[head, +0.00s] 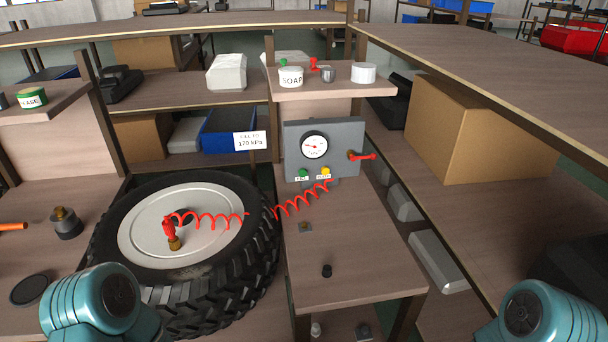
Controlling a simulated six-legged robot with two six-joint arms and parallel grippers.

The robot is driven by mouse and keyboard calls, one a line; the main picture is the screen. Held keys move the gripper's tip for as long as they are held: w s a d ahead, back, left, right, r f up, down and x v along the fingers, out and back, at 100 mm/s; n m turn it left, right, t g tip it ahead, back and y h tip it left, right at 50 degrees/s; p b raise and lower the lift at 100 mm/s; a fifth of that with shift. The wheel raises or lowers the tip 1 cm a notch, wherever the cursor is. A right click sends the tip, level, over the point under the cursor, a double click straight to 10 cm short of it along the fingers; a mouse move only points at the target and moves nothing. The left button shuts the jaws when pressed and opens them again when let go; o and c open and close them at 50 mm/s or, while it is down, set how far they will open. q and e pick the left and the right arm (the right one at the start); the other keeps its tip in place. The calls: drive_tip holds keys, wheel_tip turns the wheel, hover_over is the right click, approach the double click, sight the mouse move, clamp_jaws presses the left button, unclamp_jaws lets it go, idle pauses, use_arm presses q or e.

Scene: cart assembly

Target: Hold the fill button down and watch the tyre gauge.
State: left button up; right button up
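The grey control panel (348,137) stands upright on the middle bench, with a round white tyre gauge (314,145) on it. The gauge's needle is too small to read surely. Below the gauge are a green button (303,173) with a label that seems to read FILL and a yellow button (326,171). Nothing touches either button. A tyre (262,262) with a pale wheel disc lies flat at the left. A red coiled hose (302,200) runs from the panel to a red and brass fitting (171,236) on the wheel. My teal arm parts show at both lower corners, but neither gripper shows.
A sign (250,141) reads 170 kPa. A red lever (362,156) sticks out at the panel's right. A large cardboard box (480,130) stands right. The bench before the panel is mostly clear.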

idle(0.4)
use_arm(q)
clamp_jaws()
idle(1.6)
